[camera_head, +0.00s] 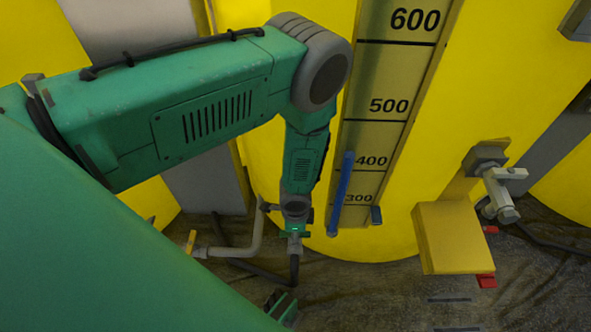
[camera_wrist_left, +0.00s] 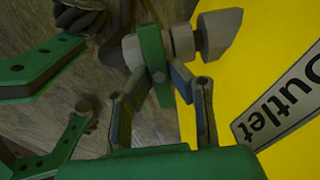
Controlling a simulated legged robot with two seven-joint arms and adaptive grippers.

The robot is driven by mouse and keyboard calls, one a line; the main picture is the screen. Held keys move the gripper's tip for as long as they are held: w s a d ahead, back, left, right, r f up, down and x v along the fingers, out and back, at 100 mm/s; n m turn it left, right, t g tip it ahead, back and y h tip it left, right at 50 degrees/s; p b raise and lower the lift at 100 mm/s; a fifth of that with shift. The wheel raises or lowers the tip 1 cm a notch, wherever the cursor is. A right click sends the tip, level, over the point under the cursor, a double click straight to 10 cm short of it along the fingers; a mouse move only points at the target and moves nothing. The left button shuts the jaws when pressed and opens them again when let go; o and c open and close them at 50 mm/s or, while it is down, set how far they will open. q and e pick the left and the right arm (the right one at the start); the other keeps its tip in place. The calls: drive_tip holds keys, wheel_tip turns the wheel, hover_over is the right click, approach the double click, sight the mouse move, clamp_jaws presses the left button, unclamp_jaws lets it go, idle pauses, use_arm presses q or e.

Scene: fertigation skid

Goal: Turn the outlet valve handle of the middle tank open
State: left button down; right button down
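The middle tank (camera_head: 400,150) is yellow with a scale plate. In the left wrist view its yellow wall (camera_wrist_left: 290,100) carries an "Outlet" label (camera_wrist_left: 280,100). The outlet valve (camera_wrist_left: 185,40) is grey and meets the wall beside the label. Its green bar handle (camera_wrist_left: 155,55) lies between the fingertips of my left gripper (camera_wrist_left: 158,78). Any gap at the fingertips is too small to judge. In the head view my left gripper (camera_head: 295,245) hangs low in front of the tank, and the valve is hidden there. My right gripper (camera_head: 281,305) is open and empty at the bottom; its spread green fingers (camera_wrist_left: 45,110) also show in the wrist view.
A grey pipe (camera_head: 240,250) with a yellow handle (camera_head: 191,242) runs low to the left. Another valve (camera_head: 497,190) and a yellow block (camera_head: 455,238) stick out at the right. A dark cable (camera_head: 250,268) lies low. The brown floor (camera_head: 370,295) has free room.

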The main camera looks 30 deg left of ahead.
use_arm(q)
drive_tip(key=shift+s+a+n, duration=0.1)
drive_tip(key=shift+a+n, duration=0.05)
drive_tip(key=shift+n, duration=0.25)
drive_tip(key=n+p, duration=0.1)
drive_tip(key=n, duration=0.2)
drive_tip(key=shift+n, duration=0.4)
drive_tip(key=n, duration=0.4)
drive_tip(key=shift+s+p, duration=0.15)
drive_tip(key=shift+p, duration=0.2)
drive_tip(key=n, duration=0.5)
drive_tip(key=shift+f, duration=0.1)
drive_tip(key=n, duration=0.4)
drive_tip(key=shift+s+p, duration=0.15)
drive_tip(key=shift+p, duration=0.15)
drive_tip(key=shift+n, duration=0.4)
drive_tip(key=c, duration=1.5)
unclamp_jaws()
drive_tip(key=shift+w, duration=0.2)
